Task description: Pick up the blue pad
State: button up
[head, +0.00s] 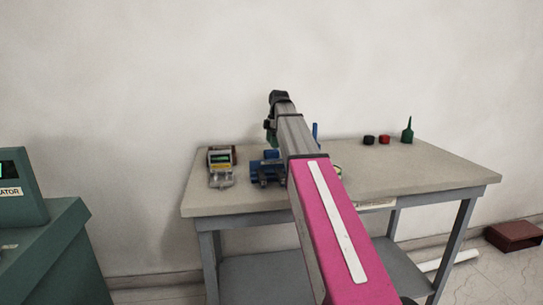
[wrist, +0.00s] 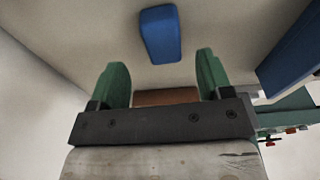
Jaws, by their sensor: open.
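The blue pad (wrist: 161,34) shows in the wrist view as a small rounded blue block on the pale tabletop, ahead of my gripper and centred between its fingers. My gripper (wrist: 160,82) has two green fingers, spread open with nothing between them, apart from the pad. In the head view my gripper (head: 271,132) is above the back of the table, and one green finger shows. I cannot clearly pick out the pad in the head view; my arm covers part of the table.
The grey table (head: 420,175) holds a blue vise-like device (head: 266,171), a meter (head: 221,165), a black cap (head: 369,140), a red cap (head: 384,140) and a green bottle (head: 407,132). A larger blue thing (wrist: 291,55) is at the wrist view's right. The table's right part is mostly clear.

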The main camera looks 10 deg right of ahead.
aim_at(271, 151)
jog(key=f, duration=0.5)
jog(key=shift+s+a, duration=0.25)
jog(key=shift+a, duration=0.05)
jog(key=shift+c, duration=0.3)
jog(key=c, duration=0.9)
jog(key=shift+r, duration=0.1)
jog(key=shift+c, duration=0.2)
jog(key=shift+r, duration=0.45)
jog(key=r, duration=0.2)
jog(key=a+r, duration=0.1)
jog(key=shift+s+r, duration=0.2)
jog(key=shift+r, duration=0.15)
jog(key=s+a+r, duration=0.4)
jog(key=a+r, duration=0.2)
jog(key=a, duration=0.4)
jog(key=shift+r, duration=0.15)
